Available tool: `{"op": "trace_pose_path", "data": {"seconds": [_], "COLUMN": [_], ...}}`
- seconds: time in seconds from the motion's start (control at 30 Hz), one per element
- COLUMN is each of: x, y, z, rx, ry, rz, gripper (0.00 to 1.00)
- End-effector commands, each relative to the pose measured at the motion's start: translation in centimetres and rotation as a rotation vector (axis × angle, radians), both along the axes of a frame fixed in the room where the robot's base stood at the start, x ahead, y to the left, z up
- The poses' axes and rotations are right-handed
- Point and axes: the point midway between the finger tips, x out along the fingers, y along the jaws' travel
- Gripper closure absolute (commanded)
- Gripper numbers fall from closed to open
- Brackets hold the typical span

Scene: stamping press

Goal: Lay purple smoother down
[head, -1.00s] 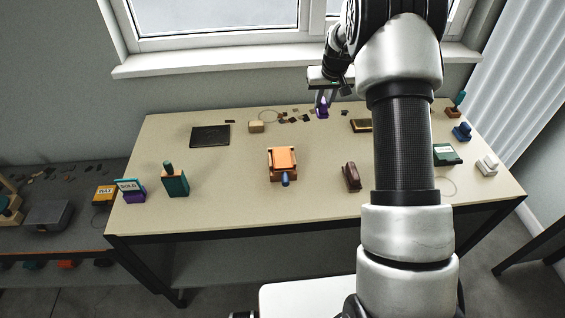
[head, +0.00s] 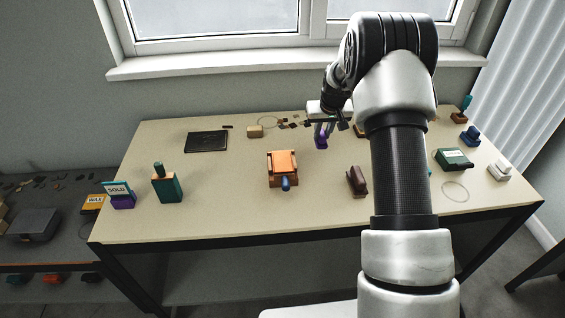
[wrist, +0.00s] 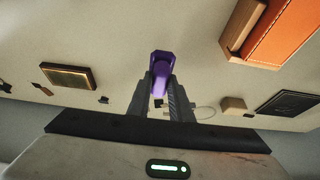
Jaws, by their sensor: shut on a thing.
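The purple smoother (head: 321,141) is at the back middle of the beige table, below my gripper (head: 323,128). In the wrist view the purple smoother (wrist: 161,68) sits between the fingertips of my gripper (wrist: 162,88), which is shut on it. Its body sticks out past the fingertips. I cannot tell whether it touches the table (head: 230,206) or hangs just above it.
An orange-topped wooden block (head: 283,166) stands in front and to the left. A dark maroon stapler-like tool (head: 356,181) is to the right. A black pad (head: 206,141) and a tan block (head: 255,131) lie at the back left. The table's front middle is clear.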

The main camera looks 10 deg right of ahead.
Motion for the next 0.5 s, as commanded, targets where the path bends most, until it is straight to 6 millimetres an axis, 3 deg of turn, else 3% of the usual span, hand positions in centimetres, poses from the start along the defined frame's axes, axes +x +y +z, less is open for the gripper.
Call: {"op": "trace_pose_path", "data": {"seconds": [0.5], "x": [0.00], "y": [0.00], "z": [-0.95], "rx": [0.000], "ry": [0.000], "rz": [0.000], "gripper": [1.00]}}
